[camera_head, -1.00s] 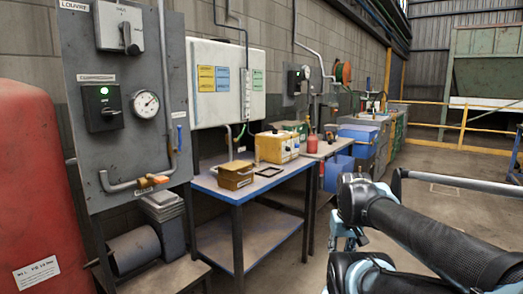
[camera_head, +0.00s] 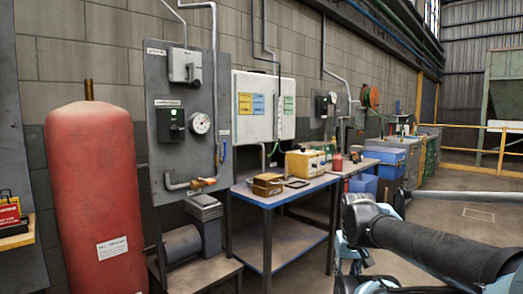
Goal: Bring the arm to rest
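My arm shows at the lower right of the head view, with black sleeved links and pale blue joints. It reaches in from the right edge and is bent at a dark joint. Part of what may be my gripper (camera_head: 352,252) hangs below that joint, in light blue and dark metal. Its fingertips cannot be made out, so I cannot tell whether it is open or shut. Nothing is seen held in it. It appears in front of the floor, to the right of the blue-edged workbench (camera_head: 282,196).
A red tank (camera_head: 97,190) stands at the left. A grey panel (camera_head: 165,140) carries switches, a gauge (camera_head: 200,123) and a pipe. The workbench holds a brown box (camera_head: 267,186) and a yellow case (camera_head: 304,163). Blue bins stand further back. Open floor lies at the right, before a yellow railing (camera_head: 460,152).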

